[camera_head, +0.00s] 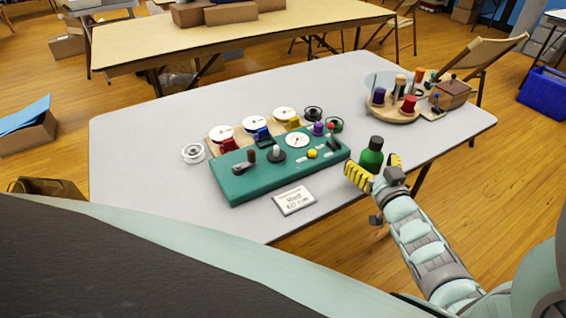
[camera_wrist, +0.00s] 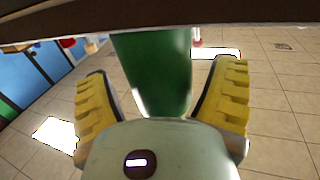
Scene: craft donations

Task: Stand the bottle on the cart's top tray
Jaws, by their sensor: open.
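A green bottle (camera_head: 371,158) with a black cap stands upright near the right front edge of the grey table. My gripper (camera_head: 373,165) is at the bottle, with one yellow finger on each side of it. The fingers are open. In the wrist view the green bottle (camera_wrist: 158,70) lies between the two spread fingers (camera_wrist: 160,88), with visible gaps on both sides. The bottle's base is hidden behind my gripper in the head view. I cannot make out the cart or its top tray in either view.
A teal board (camera_head: 235,187) with knobs and spools lies left of the bottle, with a white card (camera_head: 294,201) in front. A round wooden tray (camera_head: 384,114) of spools stands at the back right. The table's left part is clear. A folding chair (camera_head: 488,58) stands behind.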

